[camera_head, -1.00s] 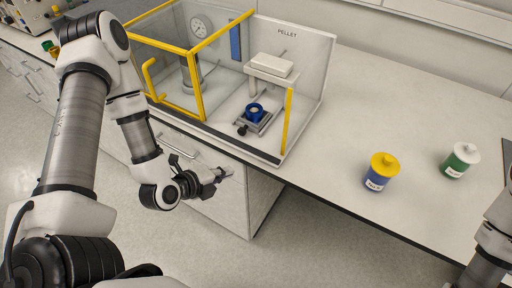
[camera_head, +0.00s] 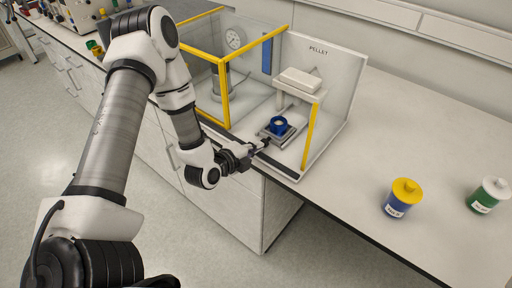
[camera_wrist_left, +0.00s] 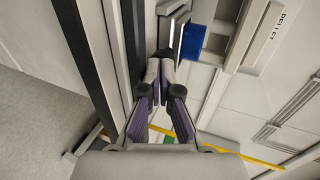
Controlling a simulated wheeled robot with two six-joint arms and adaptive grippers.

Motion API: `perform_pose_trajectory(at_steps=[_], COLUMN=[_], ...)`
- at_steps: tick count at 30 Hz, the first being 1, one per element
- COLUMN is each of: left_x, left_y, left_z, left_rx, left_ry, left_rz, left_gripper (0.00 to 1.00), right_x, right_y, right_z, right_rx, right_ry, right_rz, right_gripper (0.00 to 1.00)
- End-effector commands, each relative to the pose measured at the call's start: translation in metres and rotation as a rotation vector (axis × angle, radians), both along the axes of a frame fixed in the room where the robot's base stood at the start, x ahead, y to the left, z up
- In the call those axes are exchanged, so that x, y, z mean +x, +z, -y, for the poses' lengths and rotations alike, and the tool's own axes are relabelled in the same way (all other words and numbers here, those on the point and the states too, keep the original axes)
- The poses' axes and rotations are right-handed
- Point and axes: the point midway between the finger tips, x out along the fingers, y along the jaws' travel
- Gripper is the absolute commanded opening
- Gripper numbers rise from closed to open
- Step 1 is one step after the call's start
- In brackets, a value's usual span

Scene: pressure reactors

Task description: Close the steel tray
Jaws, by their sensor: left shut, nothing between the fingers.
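The steel tray (camera_head: 287,137) sticks out at the front of the bay marked PELLET, with a blue cup (camera_head: 278,126) on it. In the left wrist view the tray (camera_wrist_left: 177,28) and the blue cup (camera_wrist_left: 193,42) are just beyond my fingertips. My left gripper (camera_head: 264,144) is at the tray's front, over the bench edge. Its fingers (camera_wrist_left: 157,68) are shut with nothing between them. The tips are at or very near the tray's dark front knob; I cannot tell whether they touch. My right gripper is not in view.
A yellow-framed clear enclosure (camera_head: 225,92) with a gauge stands left of the bay. A yellow post (camera_head: 309,136) stands at the bay's right front. A blue jar with a yellow lid (camera_head: 402,199) and a green jar (camera_head: 488,196) stand on the otherwise clear right bench.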

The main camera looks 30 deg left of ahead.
Motion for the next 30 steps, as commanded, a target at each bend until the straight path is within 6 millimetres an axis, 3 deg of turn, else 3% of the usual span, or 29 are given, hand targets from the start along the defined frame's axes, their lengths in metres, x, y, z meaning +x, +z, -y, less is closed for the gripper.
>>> perform_pose_trajectory(at_steps=[13, 24, 30], left_x=[0.011, 0.098, 0.115], left_y=[-0.001, -0.003, 0.000], left_z=[0.001, 0.008, 0.009], left_rx=[0.003, 0.005, 0.001], left_ry=[-0.002, -0.002, 0.001], left_rz=[0.001, 0.003, 0.000], left_gripper=[0.00, 0.00, 0.00], right_x=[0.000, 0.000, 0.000], right_y=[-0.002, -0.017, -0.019], right_z=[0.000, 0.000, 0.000], right_rx=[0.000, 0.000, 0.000], right_ry=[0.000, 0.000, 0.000], right_rz=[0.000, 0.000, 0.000], right_gripper=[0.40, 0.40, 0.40])
